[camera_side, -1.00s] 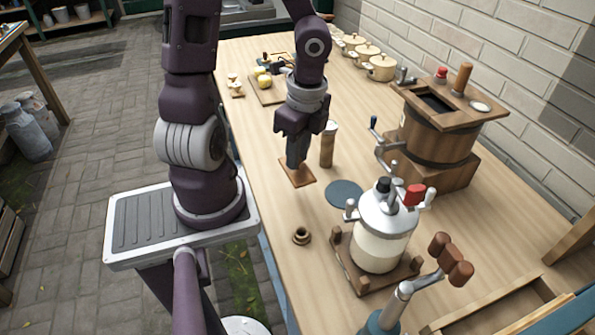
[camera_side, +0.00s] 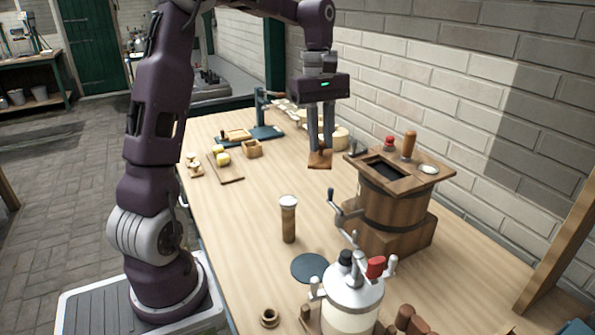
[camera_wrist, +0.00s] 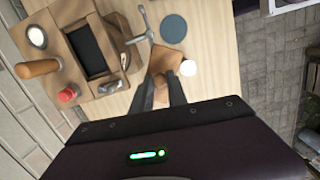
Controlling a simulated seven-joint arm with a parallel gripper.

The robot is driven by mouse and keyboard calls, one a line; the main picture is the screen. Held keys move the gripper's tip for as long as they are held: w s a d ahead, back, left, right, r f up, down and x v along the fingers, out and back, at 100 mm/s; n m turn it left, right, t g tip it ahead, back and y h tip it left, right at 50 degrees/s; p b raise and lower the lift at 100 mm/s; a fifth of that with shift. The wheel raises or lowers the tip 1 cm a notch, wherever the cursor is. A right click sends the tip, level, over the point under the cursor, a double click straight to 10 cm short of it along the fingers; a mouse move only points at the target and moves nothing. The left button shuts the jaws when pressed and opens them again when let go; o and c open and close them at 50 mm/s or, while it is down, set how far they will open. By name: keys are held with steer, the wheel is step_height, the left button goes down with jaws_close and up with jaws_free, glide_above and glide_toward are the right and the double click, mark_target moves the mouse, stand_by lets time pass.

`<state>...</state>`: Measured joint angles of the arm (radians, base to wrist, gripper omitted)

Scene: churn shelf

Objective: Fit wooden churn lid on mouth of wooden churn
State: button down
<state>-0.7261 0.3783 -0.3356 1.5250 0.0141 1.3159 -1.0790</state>
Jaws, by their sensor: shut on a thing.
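My gripper (camera_side: 320,150) is shut on the wooden churn lid (camera_side: 320,160), a small flat brown square piece. I hold it raised above the table, to the left of and behind the wooden churn (camera_side: 392,205). The churn is a round wooden tub on a wooden base, with a side crank and a dark rectangular mouth (camera_side: 387,172) in its top, open and uncovered. In the wrist view the lid (camera_wrist: 165,60) shows between my fingertips, and the mouth (camera_wrist: 90,50) lies to its left.
On the churn top are a red knob (camera_side: 389,143), an upright wooden handle (camera_side: 409,145) and a pale disc (camera_side: 429,169). A wooden cylinder with a pale top (camera_side: 288,220), a dark round mat (camera_side: 310,268) and a white-bodied cranked churn (camera_side: 350,305) stand nearer the camera. A brick wall is behind.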

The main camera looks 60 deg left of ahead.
steer(key=w+r+n, duration=0.4)
steer(key=n, duration=0.1)
steer(key=w+d+f+n+t, duration=0.1)
steer(key=w+d+f, duration=0.3)
steer(key=w+d, duration=0.3)
steer(key=shift+w+d+n, duration=0.2)
steer(key=shift+d+n, duration=0.2)
steer(key=shift+d, duration=0.05)
steer(key=shift+f, duration=1.05)
stand_by(1.0)
stand_by(0.4)
steer(key=c, duration=1.2)
jaws_free()
steer(key=shift+c, duration=0.2)
steer(key=c, duration=0.4)
steer(key=shift+o, duration=0.2)
steer(key=shift+r, duration=0.1)
